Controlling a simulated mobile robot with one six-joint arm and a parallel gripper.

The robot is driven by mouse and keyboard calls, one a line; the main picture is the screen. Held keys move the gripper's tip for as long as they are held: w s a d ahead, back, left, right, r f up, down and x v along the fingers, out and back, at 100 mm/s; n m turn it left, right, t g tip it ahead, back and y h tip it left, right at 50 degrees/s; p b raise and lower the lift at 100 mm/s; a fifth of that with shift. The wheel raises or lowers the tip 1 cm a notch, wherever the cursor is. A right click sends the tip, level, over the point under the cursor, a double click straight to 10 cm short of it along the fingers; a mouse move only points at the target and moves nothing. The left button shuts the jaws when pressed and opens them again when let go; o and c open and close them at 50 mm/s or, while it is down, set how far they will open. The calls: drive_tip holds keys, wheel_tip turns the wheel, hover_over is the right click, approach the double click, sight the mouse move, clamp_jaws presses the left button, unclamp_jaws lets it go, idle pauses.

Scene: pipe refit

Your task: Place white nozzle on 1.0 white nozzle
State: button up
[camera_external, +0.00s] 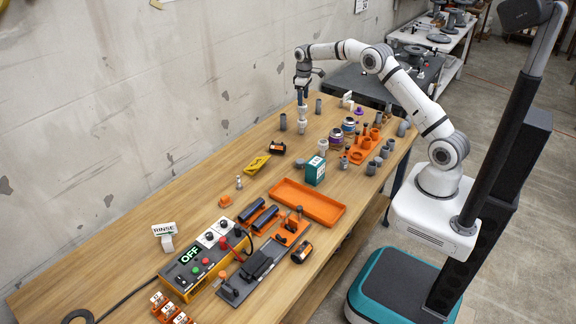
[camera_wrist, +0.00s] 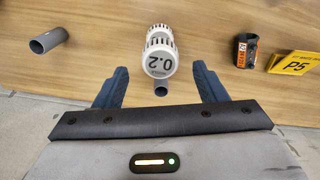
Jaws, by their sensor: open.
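A white nozzle (camera_external: 302,113) stands upright below my gripper (camera_external: 302,97) toward the far end of the bench. In the wrist view its end, marked 0.2 (camera_wrist: 158,66), faces the camera between my two dark blue fingers (camera_wrist: 159,76). The fingers are open, with a gap on each side of the nozzle. A second white ribbed part (camera_wrist: 160,33) shows behind the marked end, and the external view shows a white lower part (camera_external: 302,128) directly under the upper one. They look stacked in line. I cannot read any 1.0 label.
A grey pipe (camera_external: 283,122) stands left of the nozzles. An orange-black device (camera_external: 277,148) and a yellow P5 piece (camera_external: 256,164) lie nearer. Jars (camera_external: 336,138) and an orange rack (camera_external: 360,151) stand to the right. An orange tray (camera_external: 330,215) lies mid-bench.

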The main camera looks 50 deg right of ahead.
wheel_tip(320, 180, up, 3)
drive_tip(key=shift+r, duration=0.1)
drive_tip(key=s+a+r+t, duration=0.1)
drive_tip(key=s+a+r, duration=0.2)
drive_tip(key=s+r, duration=0.25)
drive_tip(key=s+a+r+m, duration=0.1)
drive_tip(key=s+a+r, duration=0.25)
drive_tip(key=s, duration=0.35)
drive_tip(key=s+a+r+t, duration=0.1)
drive_tip(key=s+a+r, duration=0.1)
drive_tip(key=s+r, duration=0.4)
drive_tip(key=s+a+f+m, duration=0.1)
drive_tip(key=s+a+f, duration=0.1)
drive_tip(key=s, duration=1.1)
drive_tip(key=s+a+f+m+t, duration=0.1)
drive_tip(key=s+a+f, duration=0.2)
drive_tip(key=s, duration=1)
drive_tip(key=shift+s+a+f, duration=0.15)
drive_tip(key=shift+f, duration=0.3)
